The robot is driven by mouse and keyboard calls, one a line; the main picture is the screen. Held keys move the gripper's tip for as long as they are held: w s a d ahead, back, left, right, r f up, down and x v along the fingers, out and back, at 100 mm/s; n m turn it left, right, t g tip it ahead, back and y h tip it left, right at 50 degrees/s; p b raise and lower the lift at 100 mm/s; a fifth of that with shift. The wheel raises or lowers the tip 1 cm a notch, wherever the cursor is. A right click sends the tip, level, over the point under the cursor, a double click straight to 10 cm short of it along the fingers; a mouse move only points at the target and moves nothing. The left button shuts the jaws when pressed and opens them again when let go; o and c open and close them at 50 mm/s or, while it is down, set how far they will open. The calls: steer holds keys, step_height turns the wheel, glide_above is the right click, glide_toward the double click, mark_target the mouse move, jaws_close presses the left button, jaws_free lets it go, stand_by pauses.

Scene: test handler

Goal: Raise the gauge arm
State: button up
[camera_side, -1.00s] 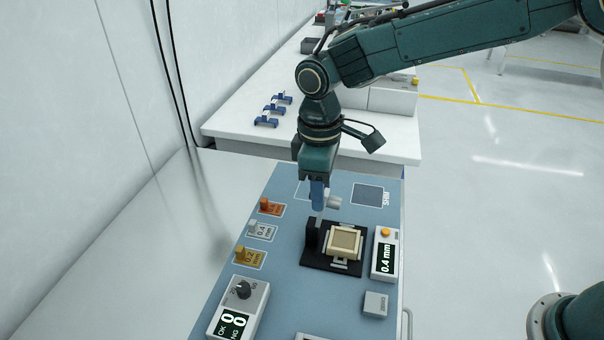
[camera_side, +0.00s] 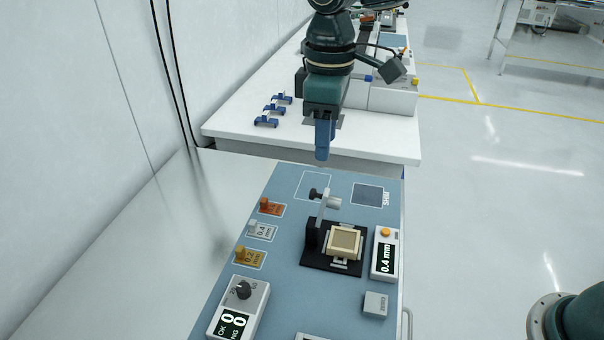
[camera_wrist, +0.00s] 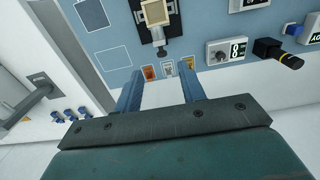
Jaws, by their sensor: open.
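The gauge arm (camera_side: 321,206) is a thin pale bar with a dark knob (camera_side: 315,193) and a white cylinder (camera_side: 333,202) near its top. It stands up from a black block (camera_side: 312,235) on the black base (camera_side: 318,263). Its bar looks upright, leaning slightly. A cream square part (camera_side: 344,242) sits on the base beside it. My gripper (camera_side: 322,155) hangs above and behind the gauge arm, apart from it. In the wrist view my gripper (camera_wrist: 160,82) has its blue fingers spread with nothing between them. The cream part (camera_wrist: 155,12) shows there at the top.
A 0.4 mm display (camera_side: 384,258) stands right of the base. Orange, grey and yellow shims (camera_side: 270,206) lie at the left. A dial box (camera_side: 240,305) is at the front left. A white bench (camera_side: 240,120) with blue clips (camera_side: 267,121) is behind.

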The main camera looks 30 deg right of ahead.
steer(key=s+d+r+m+t, duration=0.25)
steer(key=s+d+r, duration=0.35)
steer(key=d, duration=0.4)
steer(key=s+d+f+m+t, duration=0.1)
steer(key=s+d+m, duration=0.2)
steer(key=s+d, duration=0.5)
steer(key=shift+s+f+t+y, duration=0.2)
steer(key=shift+s+t+y, duration=0.2)
steer(key=shift+s, duration=0.65)
steer(key=shift+w+a+m, duration=0.1)
steer(key=shift+m, duration=0.15)
jaws_close()
steer(key=w+a+f+m+y, duration=0.2)
steer(key=w+a+f+m, duration=0.3)
steer(key=m, duration=0.7)
steer(key=w+a, duration=0.2)
steer(key=a, duration=0.2)
steer(key=shift+w+a+f+g+y, duration=0.15)
steer(key=shift+w+f+g+y, duration=0.15)
steer(key=shift+f+g+y, duration=0.1)
